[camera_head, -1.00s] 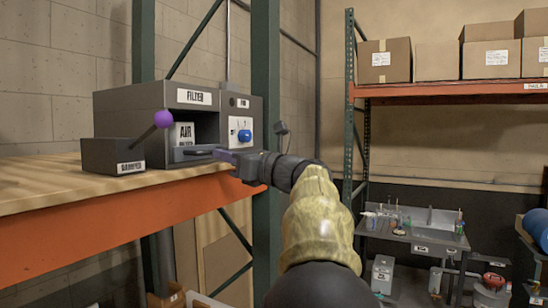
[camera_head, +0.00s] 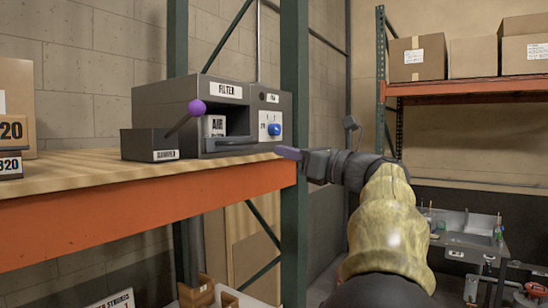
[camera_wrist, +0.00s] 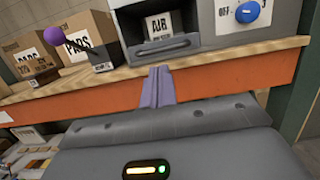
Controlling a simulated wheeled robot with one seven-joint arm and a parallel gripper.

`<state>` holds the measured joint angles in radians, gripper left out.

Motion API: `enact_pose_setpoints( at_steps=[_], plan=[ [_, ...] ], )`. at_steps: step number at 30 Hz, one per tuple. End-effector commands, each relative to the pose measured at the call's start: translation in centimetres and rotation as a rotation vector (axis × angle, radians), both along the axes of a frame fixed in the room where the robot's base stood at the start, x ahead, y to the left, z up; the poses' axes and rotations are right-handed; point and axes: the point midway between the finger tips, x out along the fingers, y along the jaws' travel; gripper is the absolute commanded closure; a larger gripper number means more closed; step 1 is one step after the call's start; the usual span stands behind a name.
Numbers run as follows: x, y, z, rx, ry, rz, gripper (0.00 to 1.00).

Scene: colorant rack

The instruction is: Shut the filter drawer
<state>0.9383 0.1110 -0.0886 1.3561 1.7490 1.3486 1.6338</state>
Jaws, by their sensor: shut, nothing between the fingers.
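The filter box (camera_head: 185,98) is a dark grey housing on the wooden shelf. Its filter drawer (camera_head: 240,143) is low at the mouth of the opening, with a white AIR filter (camera_head: 216,125) standing behind its front. In the wrist view the drawer's front with its handle slot (camera_wrist: 165,49) lies just beyond my fingers, and the AIR filter (camera_wrist: 160,24) shows above it. I cannot tell exactly how far the drawer sticks out. My gripper (camera_head: 288,153) is shut and empty, in front of the shelf edge and apart from the drawer. It also shows in the wrist view (camera_wrist: 157,84).
A damper box (camera_head: 150,145) with a purple-knobbed lever (camera_head: 197,107) stands left of the opening. A blue knob (camera_head: 274,129) is on the right panel. A green post (camera_head: 294,90) rises beside the filter box. Cartons (camera_head: 15,115) stand on the shelf at left.

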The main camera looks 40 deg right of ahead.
Motion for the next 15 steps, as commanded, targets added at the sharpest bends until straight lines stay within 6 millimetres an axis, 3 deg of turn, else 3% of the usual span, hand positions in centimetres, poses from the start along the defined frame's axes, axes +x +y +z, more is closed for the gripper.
enact_pose_setpoints(
  at_steps=[9,15],
  plan=[
    [-5.3,-2.1,-1.4,0.001,0.001,-0.006,1.00],
    [-6.3,-2.4,-1.3,0.001,0.002,-0.004,1.00]
  ],
)
